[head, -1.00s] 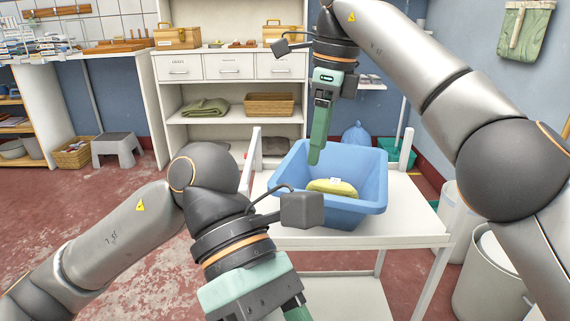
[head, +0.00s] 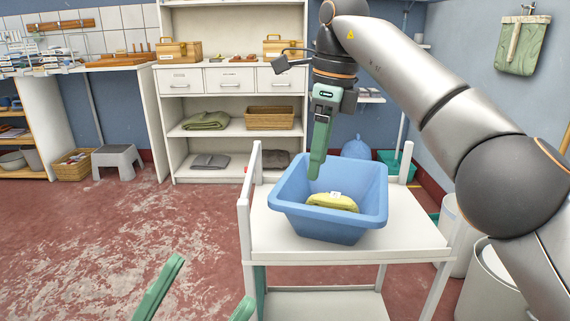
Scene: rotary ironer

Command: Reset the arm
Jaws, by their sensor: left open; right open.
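My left gripper (head: 200,298) shows only its two green fingertips at the bottom edge. They are spread apart with nothing between them, over the red floor. My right gripper (head: 318,152) hangs pointing down over the left part of a blue tub (head: 345,228). Its fingers appear in line from this side, so the gap is hidden, and I see nothing held. The tub stands on a white cart (head: 415,228). A folded yellow cloth (head: 333,203) with a small white label lies in the tub, to the right of and below my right fingertips.
A white shelf unit (head: 236,103) with drawers, folded cloths and a basket stands behind the cart. A grey step stool (head: 118,160) stands at the left. White bins (head: 490,283) stand at the right of the cart. The floor at left is clear.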

